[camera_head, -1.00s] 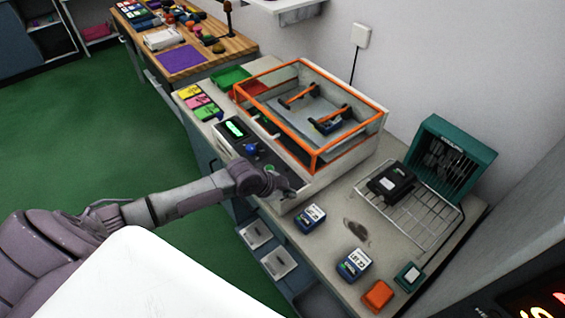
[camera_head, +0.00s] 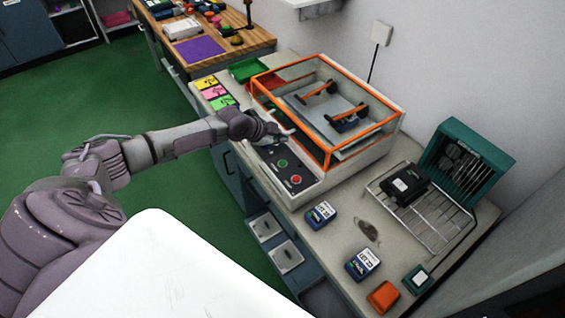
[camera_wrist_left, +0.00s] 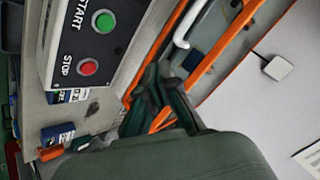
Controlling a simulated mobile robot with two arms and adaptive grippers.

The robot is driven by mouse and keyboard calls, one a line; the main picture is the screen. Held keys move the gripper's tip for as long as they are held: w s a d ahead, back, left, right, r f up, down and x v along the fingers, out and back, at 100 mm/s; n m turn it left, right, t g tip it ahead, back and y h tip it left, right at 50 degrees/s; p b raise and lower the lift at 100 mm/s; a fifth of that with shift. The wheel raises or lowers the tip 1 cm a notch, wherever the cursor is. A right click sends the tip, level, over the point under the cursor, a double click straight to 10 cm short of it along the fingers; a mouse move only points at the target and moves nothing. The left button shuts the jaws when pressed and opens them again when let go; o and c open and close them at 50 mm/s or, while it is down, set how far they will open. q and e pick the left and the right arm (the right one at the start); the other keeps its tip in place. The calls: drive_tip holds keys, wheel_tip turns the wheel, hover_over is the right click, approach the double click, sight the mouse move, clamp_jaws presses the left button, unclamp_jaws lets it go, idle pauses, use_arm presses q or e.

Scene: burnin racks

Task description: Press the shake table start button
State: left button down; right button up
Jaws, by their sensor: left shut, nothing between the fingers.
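The shake table (camera_head: 318,189) stands on the bench with an orange-framed clear cover. Its sloped front panel (camera_head: 267,152) carries a green start button (camera_head: 282,163) and a red stop button (camera_head: 296,179). In the left wrist view the green button (camera_wrist_left: 104,21) is marked START and the red button (camera_wrist_left: 88,67) is marked STOP. My left gripper (camera_head: 288,131) is shut and empty. It is over the far part of the panel, beyond the green button, near the orange frame. Its fingers (camera_wrist_left: 163,75) show beside the panel in the wrist view. My right gripper is not in view.
The orange frame (camera_head: 329,155) rises right beside my left gripper. Blue-and-white boxes (camera_head: 321,214), an orange block (camera_head: 383,297) and a wire rack (camera_head: 430,225) occupy the nearer bench. Coloured cards (camera_head: 215,93) lie beyond the panel.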

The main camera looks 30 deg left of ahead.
sight(281, 164)
use_arm(q)
wheel_tip(281, 164, down, 8)
drive_tip(key=b, duration=0.6)
drive_tip(key=shift+f+b, duration=0.35)
drive_tip(key=shift+f, duration=0.05)
idle(0.9)
drive_tip(key=shift+f+b, duration=0.35)
drive_tip(key=shift+b, duration=0.1)
drive_tip(key=shift+f+b, duration=0.45)
idle(0.5)
drive_tip(key=shift+r, duration=0.1)
drive_tip(key=shift+r+p, duration=0.6)
drive_tip(key=shift+r, duration=0.15)
drive_tip(key=shift+r+p, duration=1.9)
drive_tip(key=shift+r, duration=0.6)
